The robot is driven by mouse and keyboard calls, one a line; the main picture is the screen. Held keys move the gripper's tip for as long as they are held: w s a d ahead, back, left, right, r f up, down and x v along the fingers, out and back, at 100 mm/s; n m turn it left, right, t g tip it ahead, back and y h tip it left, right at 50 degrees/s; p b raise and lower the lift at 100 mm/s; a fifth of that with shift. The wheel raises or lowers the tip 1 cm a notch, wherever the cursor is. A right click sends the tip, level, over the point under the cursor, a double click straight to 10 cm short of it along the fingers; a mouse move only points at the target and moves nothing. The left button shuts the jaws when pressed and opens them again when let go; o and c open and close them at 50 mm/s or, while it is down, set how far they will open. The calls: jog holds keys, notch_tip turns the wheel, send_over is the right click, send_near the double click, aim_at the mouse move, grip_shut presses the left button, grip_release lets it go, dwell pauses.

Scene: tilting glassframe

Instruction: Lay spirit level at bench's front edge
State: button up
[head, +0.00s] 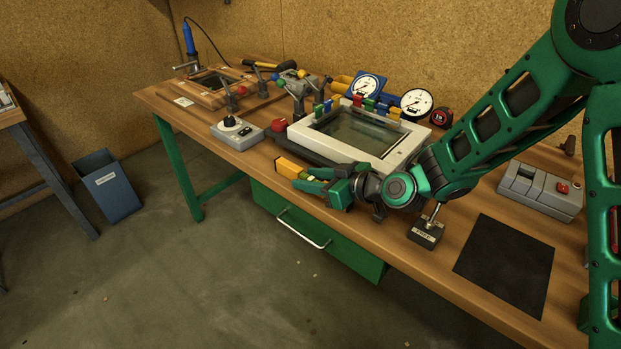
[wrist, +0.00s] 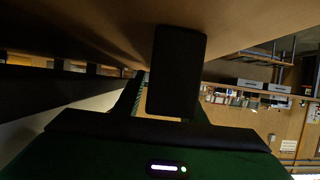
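The spirit level is a yellow bar (head: 290,167) by the bench's front edge, in front of the white glass frame (head: 362,132). A yellow-green part of it shows between the green fingers of my gripper (head: 312,180), which looks shut on it. Its far end sticks out past the fingertips to the left; its near part is hidden by my gripper. Whether it touches the bench top (head: 205,128) is unclear. In the wrist view a dark block (wrist: 176,75) stands in front of my gripper's green body; I cannot tell what it is.
A grey control box with a black knob (head: 236,132) stands to the left near the front edge. A small block on a rod (head: 427,233) and a black mat (head: 505,264) lie to the right. Clamps and dials (head: 416,102) crowd the back. A drawer handle (head: 303,229) juts out below.

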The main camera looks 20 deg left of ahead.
jog(key=v, duration=1.1)
jog(key=shift+d+r, duration=0.15)
jog(key=shift+d, duration=0.1)
